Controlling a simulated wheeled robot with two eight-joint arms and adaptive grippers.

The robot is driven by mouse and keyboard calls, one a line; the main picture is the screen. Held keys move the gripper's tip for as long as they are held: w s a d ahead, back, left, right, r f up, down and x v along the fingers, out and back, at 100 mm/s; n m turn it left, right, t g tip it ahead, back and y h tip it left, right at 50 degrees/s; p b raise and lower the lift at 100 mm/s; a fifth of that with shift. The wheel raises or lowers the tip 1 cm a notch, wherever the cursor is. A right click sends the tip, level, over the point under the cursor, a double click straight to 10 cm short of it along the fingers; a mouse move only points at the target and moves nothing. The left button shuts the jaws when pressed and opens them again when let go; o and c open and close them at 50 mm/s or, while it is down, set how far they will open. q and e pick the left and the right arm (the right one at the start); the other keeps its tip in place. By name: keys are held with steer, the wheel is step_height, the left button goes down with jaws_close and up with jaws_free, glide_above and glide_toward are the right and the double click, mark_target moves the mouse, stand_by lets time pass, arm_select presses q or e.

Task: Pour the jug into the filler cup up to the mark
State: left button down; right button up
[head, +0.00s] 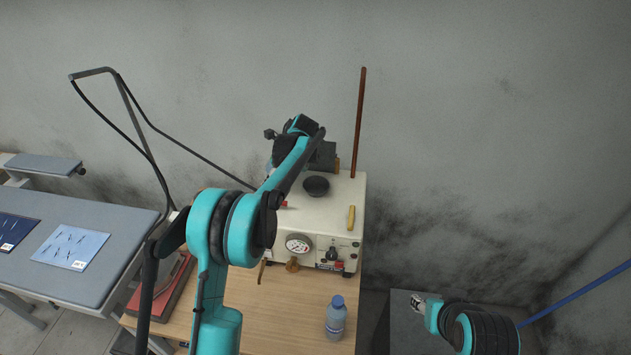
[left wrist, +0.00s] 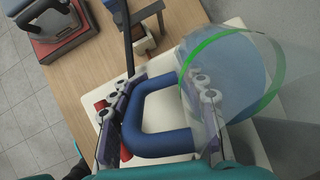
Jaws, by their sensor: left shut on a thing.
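My left gripper (left wrist: 160,108) is shut on the blue handle (left wrist: 165,146) of the jug. The jug (left wrist: 262,95) is clear with a green rim, and bluish liquid shows inside it. Its tilt is hard to judge. In the head view my left arm reaches over the cream machine, and its forearm and wrist mostly hide the jug and gripper. A dark round cup (head: 316,186), which looks like the filler cup, stands on the machine's top to the right of the arm. Its mark and level cannot be made out. Part of my right arm shows at lower right, without visible fingers.
The cream machine (head: 345,225) has a gauge (head: 298,244) on its front and an upright brown rod (head: 359,120) behind. A blue-capped bottle (head: 335,320) stands on the wooden table (head: 275,325). A grey bench (head: 80,235) is at left.

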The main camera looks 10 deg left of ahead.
arm_select(q)
steer(key=shift+a+r+g+h+p, duration=0.15)
steer(key=shift+h+p, duration=0.1)
steer(key=shift+h, duration=0.3)
steer(key=shift+a+f+g+h+p, duration=0.15)
steer(key=shift+h+p, duration=0.1)
steer(key=shift+h, duration=0.3)
steer(key=h, duration=0.1)
steer(key=f+h, duration=0.1)
steer(key=shift+w+a+g+h+p, duration=0.15)
steer(key=shift+a+g+h+p, duration=0.1)
steer(key=shift+g+h+p, duration=0.1)
steer(key=shift+h, duration=0.45)
step_height(320, 180, up, 6)
steer(key=p, duration=0.4)
steer(key=shift+f, duration=0.15)
steer(key=shift+f, duration=0.1)
